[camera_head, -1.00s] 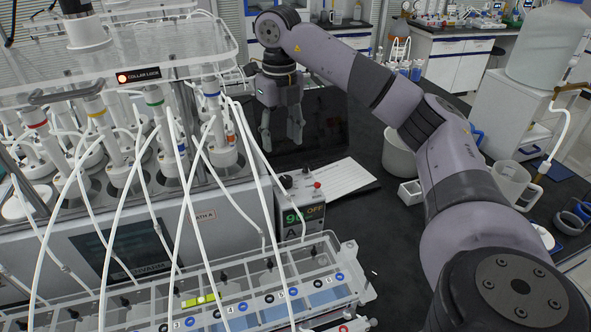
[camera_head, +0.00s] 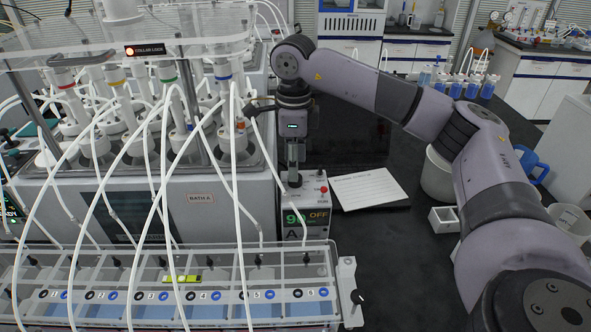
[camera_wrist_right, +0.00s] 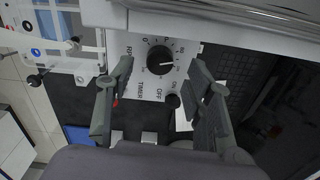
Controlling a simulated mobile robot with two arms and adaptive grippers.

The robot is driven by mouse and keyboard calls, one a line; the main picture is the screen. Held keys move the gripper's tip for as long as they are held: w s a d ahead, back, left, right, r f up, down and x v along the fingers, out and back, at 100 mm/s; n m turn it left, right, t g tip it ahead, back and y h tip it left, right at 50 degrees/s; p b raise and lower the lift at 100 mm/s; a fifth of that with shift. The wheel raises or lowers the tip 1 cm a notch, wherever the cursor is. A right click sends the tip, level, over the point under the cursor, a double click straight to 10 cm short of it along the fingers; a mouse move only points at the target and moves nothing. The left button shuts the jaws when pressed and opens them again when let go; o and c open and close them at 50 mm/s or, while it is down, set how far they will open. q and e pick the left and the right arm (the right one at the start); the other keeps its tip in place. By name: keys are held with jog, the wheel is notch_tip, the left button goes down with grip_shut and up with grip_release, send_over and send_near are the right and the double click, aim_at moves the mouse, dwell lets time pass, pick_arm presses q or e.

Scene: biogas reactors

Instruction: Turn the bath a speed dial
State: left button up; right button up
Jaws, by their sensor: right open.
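My right gripper (camera_head: 293,168) points down just above the box. In the wrist view its open fingers (camera_wrist_right: 161,66) are on either side of the large dial; contact cannot be told. My left gripper is not in view.
A small white tray (camera_head: 443,219) is farther right.

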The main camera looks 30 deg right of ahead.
jog(key=shift+f, duration=1.7)
jog(key=shift+c, duration=0.2)
jog(key=shift+d, duration=0.1)
grip_shut()
jog(key=shift+f, duration=0.1)
jog(key=shift+m, duration=0.3)
jog(key=shift+o, duration=0.2)
grip_release()
